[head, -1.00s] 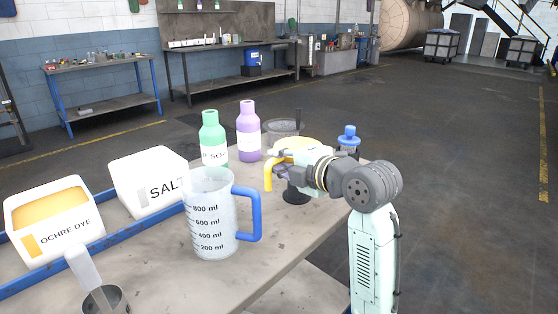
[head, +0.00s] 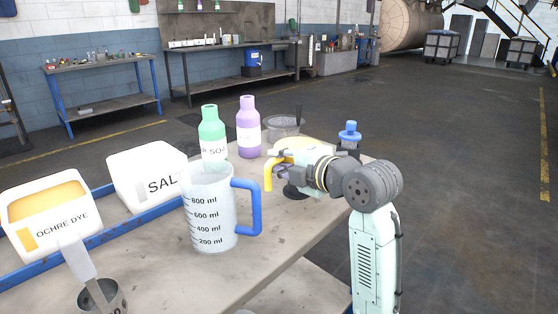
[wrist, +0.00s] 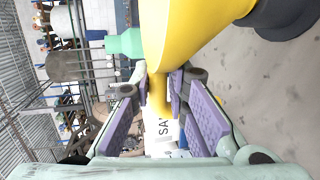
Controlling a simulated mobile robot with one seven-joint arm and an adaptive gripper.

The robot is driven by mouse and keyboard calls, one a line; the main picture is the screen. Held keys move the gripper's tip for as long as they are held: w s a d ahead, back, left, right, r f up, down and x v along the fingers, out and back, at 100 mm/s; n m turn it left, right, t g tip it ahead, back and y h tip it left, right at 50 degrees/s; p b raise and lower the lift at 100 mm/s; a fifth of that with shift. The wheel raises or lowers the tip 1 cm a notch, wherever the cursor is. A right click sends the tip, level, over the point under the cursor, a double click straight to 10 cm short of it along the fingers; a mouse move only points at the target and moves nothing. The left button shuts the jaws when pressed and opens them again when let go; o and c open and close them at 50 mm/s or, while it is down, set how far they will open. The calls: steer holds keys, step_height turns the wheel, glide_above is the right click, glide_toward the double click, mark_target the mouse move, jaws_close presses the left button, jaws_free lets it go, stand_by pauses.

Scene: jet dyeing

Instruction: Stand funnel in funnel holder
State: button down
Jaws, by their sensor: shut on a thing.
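The yellow funnel (head: 296,143) is at the right part of the table in the head view, partly hidden by my gripper (head: 284,163). In the wrist view the funnel (wrist: 190,35) is large and close, and my gripper (wrist: 160,88) is shut on its narrower part between the purple pads. A dark part (wrist: 287,18) also shows beside the funnel's wide end in the wrist view. I cannot tell whether funnel and holder touch.
A measuring jug (head: 208,212) with a blue handle stands left of my gripper. Salt (head: 146,180) and ochre dye (head: 50,212) tubs are left.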

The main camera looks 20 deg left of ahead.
steer(key=c, duration=1.5)
jaws_free()
